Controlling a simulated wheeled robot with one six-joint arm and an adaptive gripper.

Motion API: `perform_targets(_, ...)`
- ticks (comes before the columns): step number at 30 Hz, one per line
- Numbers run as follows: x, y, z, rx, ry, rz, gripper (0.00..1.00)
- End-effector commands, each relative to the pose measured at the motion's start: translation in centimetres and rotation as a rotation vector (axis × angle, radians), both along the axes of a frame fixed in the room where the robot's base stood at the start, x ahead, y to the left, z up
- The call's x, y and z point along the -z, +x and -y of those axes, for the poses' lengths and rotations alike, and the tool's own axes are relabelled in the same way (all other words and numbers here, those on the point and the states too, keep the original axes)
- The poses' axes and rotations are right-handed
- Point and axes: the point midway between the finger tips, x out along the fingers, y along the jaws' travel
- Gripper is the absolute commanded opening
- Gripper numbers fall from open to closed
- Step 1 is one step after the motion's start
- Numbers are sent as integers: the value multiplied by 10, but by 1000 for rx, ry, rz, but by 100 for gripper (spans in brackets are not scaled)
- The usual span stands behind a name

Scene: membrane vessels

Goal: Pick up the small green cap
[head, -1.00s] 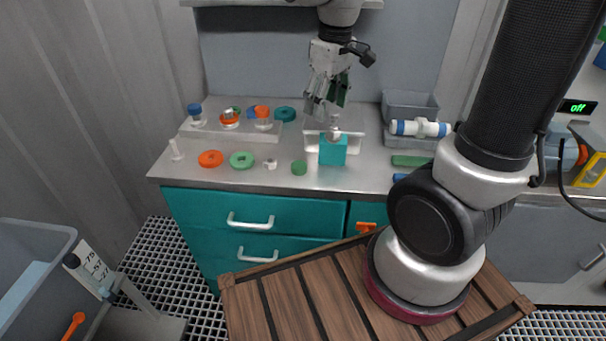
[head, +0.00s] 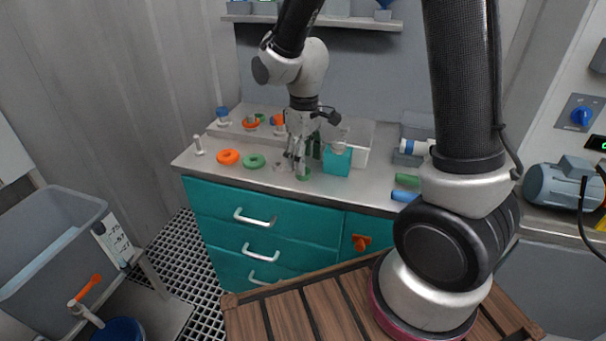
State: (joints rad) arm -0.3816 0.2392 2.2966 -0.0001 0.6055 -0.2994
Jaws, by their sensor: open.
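The small green cap (head: 303,174) lies on the grey counter near its front edge, left of a teal block. My gripper (head: 301,168) is open and points down, with its fingertips low over the cap. The fingers partly hide the cap, and I cannot tell whether they touch it.
The teal block (head: 336,161) stands close to the right of my gripper. An orange ring (head: 228,157) and a larger green ring (head: 254,161) lie to the left on the counter. A white peg (head: 199,146) stands at the far left. Green and blue cylinders (head: 405,195) lie to the right.

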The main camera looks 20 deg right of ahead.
Motion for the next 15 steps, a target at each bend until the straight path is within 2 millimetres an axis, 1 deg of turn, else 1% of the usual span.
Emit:
perform_targets(1,9,0,2,2,-2,-5,60)
perform_targets(3,21,1,4,2,-2,-5,60)
perform_targets(6,34,1,3,1,-2,-4,60)
perform_targets(9,39,2,3,1,-1,-1,60)
perform_targets(15,39,2,3,1,0,0,60)
